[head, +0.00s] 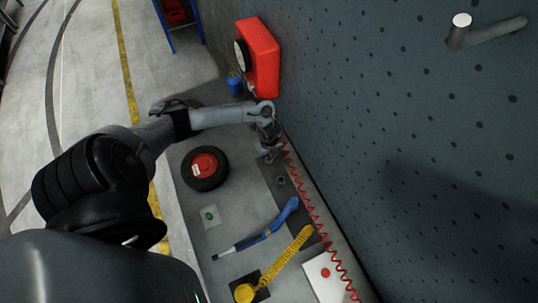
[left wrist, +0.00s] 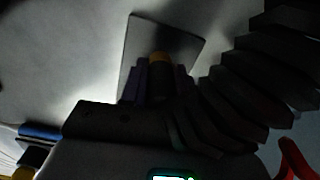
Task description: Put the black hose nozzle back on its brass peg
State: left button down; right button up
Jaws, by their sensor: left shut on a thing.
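My left gripper (head: 268,150) is low over the far end of the dark strip on the bench, beside the red coiled hose. In the left wrist view its fingers (left wrist: 159,85) are shut on a dark thing with an amber band, which looks like the black hose nozzle (left wrist: 159,78). A grey square plate (left wrist: 187,44) lies beyond it; I cannot tell whether they touch. In the head view the nozzle is too small and shaded to make out. I cannot make out the brass peg for sure. My right gripper is not in view.
The red coiled hose (head: 312,205) runs along the pegboard (head: 420,130). A red box (head: 262,58) stands at the bench's far end.

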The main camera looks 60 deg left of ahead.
pick_arm(q)
jog(key=c, duration=0.7)
grip_release()
jog(key=shift+c, duration=0.2)
